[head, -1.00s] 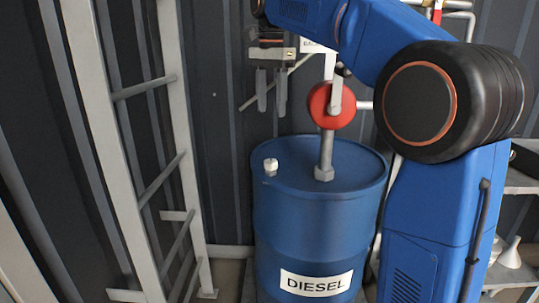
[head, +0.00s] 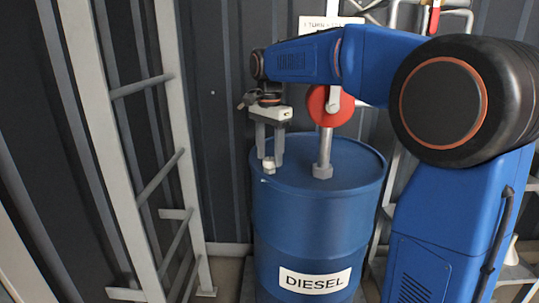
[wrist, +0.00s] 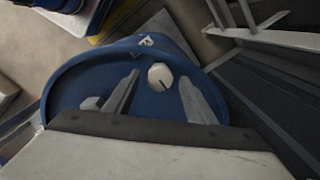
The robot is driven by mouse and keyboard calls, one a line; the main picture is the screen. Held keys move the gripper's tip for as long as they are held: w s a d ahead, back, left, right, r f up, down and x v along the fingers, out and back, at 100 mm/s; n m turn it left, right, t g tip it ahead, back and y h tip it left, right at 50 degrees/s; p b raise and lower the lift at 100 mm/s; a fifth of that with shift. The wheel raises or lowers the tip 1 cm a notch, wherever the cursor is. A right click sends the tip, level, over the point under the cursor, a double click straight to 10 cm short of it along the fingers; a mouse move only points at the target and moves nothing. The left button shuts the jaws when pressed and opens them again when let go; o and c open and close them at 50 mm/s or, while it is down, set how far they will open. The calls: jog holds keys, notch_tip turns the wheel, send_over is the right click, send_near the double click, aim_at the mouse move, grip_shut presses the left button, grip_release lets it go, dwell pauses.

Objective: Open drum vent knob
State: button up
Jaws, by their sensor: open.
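The drum vent knob (head: 269,166) is a small white cap on the top of the blue diesel drum (head: 330,225), near its left edge. In the wrist view the knob (wrist: 160,76) is round with a dark line on its face. My gripper (head: 268,160) points down over the knob with its fingers spread. In the wrist view my gripper (wrist: 157,95) has one finger on each side of the knob, with a gap to both. The fingers partly overlap the knob in the head view, and whether they touch the drum lid cannot be told.
A grey ladder-like frame (head: 105,150) stands at the left. A dark corrugated wall (head: 220,110) is behind the drum.

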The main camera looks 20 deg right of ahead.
jog(key=shift+f, duration=0.3)
jog(key=c, duration=1)
jog(key=shift+c, duration=0.2)
